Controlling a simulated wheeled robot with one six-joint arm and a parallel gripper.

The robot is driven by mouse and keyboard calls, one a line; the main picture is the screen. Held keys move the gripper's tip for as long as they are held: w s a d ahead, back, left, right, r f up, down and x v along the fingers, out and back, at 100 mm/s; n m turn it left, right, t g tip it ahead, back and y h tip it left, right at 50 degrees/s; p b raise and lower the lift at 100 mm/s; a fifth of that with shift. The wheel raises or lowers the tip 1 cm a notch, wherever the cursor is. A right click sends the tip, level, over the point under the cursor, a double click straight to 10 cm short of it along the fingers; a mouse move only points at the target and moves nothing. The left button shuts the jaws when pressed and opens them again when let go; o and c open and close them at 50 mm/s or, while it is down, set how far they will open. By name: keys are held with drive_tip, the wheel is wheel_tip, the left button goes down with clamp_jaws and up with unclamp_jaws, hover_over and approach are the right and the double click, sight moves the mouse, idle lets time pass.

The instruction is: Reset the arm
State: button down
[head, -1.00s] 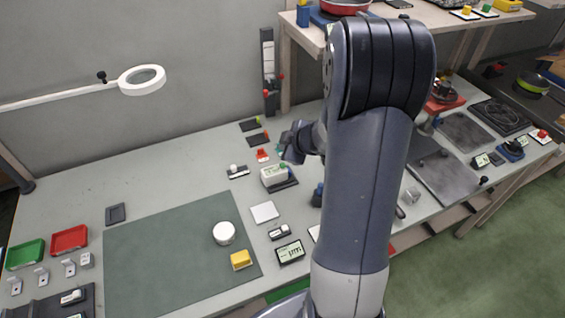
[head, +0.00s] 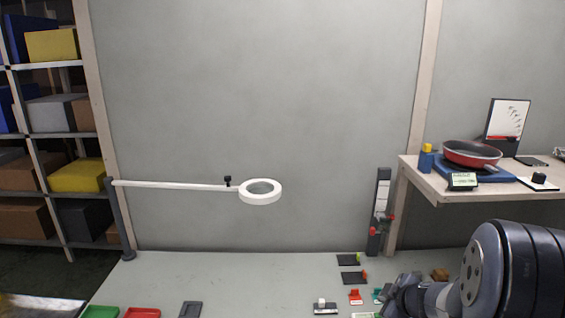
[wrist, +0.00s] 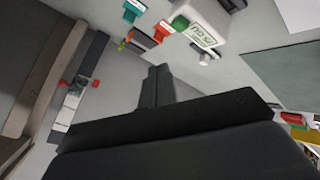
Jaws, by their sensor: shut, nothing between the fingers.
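My gripper (wrist: 157,85) shows in the wrist view with its two dark fingers together and nothing held between them. It points over the grey workbench (wrist: 225,75), apart from the small devices there. In the head view my arm is at the lower right and the dark gripper (head: 398,296) is above the back right part of the bench, partly cut off by the frame's bottom edge.
A ring magnifier (head: 260,191) on a white arm hangs over the bench. An upright gauge stand (head: 379,212) is near the gripper. A red pan (head: 471,154) sits on the raised shelf at right. In the wrist view a white device (wrist: 205,22) lies close by.

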drive_tip(key=shift+r+p, duration=2.7)
drive_tip(key=shift+p, duration=0.1)
drive_tip(key=shift+f, duration=0.1)
wheel_tip(320, 180, down, 6)
drive_tip(key=b, duration=0.7)
drive_tip(key=shift+r, duration=0.2)
drive_tip(key=shift+r+p, duration=0.35)
drive_tip(key=shift+p, duration=0.6)
drive_tip(key=shift+r+p, duration=0.1)
drive_tip(key=shift+p, duration=0.75)
drive_tip(key=shift+f+b, duration=0.7)
drive_tip(key=shift+b, duration=0.25)
drive_tip(key=shift+r+b, duration=0.15)
drive_tip(key=shift+b, duration=0.7)
